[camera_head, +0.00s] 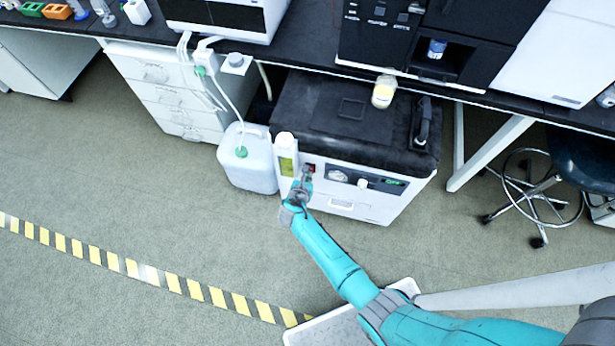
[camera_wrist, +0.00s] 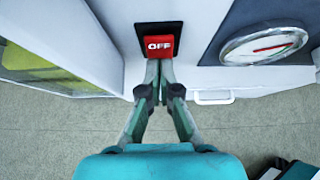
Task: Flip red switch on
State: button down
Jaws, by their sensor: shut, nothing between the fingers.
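The red switch (camera_wrist: 158,46) is in the upper middle of the wrist view, set in a black frame on a white panel. White letters on it read OFF. My gripper (camera_wrist: 160,65) is shut and empty, its fingertips close together at the lower edge of the switch. I cannot tell whether they touch it. In the head view my gripper (camera_head: 306,176) reaches the front of the white unit with the black top (camera_head: 385,202). There the switch (camera_head: 311,168) shows only as a small red patch beside the fingers.
A round gauge (camera_wrist: 264,46) sits right of the switch. A white and green box (camera_head: 286,155) stands close to the left of my gripper. A white jug (camera_head: 248,165) is farther left. A stool (camera_head: 540,195) stands at the right. The floor in front is mostly clear.

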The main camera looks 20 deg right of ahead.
jog(key=shift+w+d, duration=0.1)
jog(key=shift+w, duration=0.05)
jog(key=shift+r, duration=0.1)
dwell(0.3)
jog(key=shift+r, duration=0.7)
